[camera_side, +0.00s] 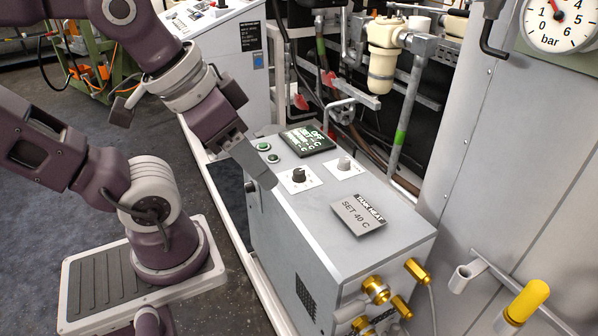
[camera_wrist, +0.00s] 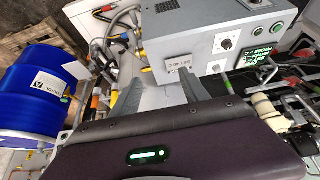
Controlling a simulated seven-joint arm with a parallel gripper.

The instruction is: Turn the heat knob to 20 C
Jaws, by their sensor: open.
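The grey heater box (camera_side: 330,240) has two knobs on white plates on its top: a black knob (camera_side: 299,175) and a light grey knob (camera_side: 344,163). I cannot read their markings, so which one is the heat knob is unclear. The black knob also shows in the wrist view (camera_wrist: 228,44). A dark display (camera_side: 308,139) behind them has a first line reading OFF. A plate (camera_side: 358,215) at the front reads SET 40 C. My gripper (camera_side: 261,192) is open and empty, left of the black knob and apart from both knobs. Its fingers (camera_wrist: 160,84) show in the wrist view.
Two green buttons (camera_side: 268,153) sit left of the display. Brass fittings (camera_side: 390,288) stick out of the box front. Pipes and a cream filter (camera_side: 384,60) stand behind, and a grey cabinet (camera_side: 500,150) stands at right. A blue drum (camera_wrist: 30,85) is left in the wrist view.

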